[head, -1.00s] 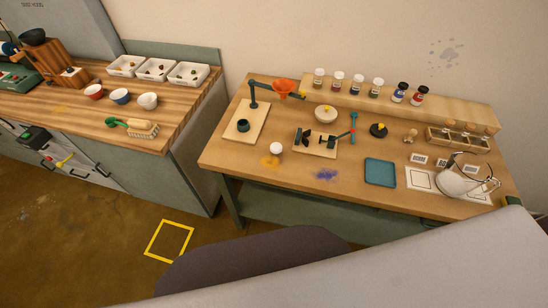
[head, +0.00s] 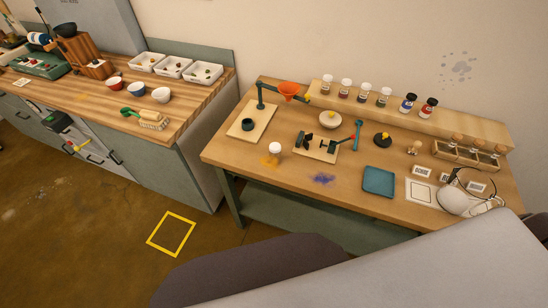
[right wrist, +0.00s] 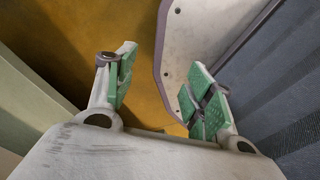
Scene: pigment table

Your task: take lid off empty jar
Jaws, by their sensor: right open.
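I cannot tell which jar is empty. My right gripper (right wrist: 162,82) shows in the right wrist view, open with nothing between its green-padded fingers, over the floor and away from the jars. My left gripper is not in view.
A stand with an orange funnel (head: 289,90), a white bowl (head: 330,120), a teal tray (head: 379,181) and a vial rack (head: 466,153) occupy the table. A pale rounded thing with a dark ring sits at its right end. The wooden counter (head: 190,103) stands left.

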